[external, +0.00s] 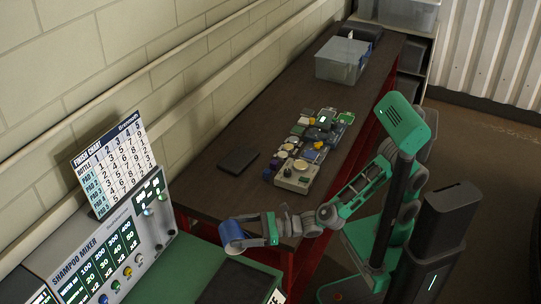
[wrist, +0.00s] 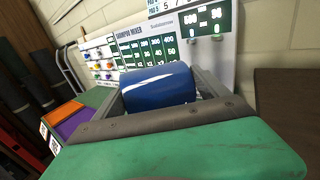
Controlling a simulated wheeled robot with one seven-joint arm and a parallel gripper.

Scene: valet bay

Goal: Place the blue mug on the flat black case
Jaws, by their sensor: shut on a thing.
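The flat black case (external: 238,161) lies on the dark bench top, farther along the bench from the mug and left of the cluster of devices. The case does not show in the wrist view.
A beige device (external: 297,176) and several small parts stand right of the case. A clear bin (external: 341,60) stands at the far end. The shampoo mixer panel (external: 115,246) and finish chart (external: 113,160) stand at left. Bare bench lies between mug and case.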

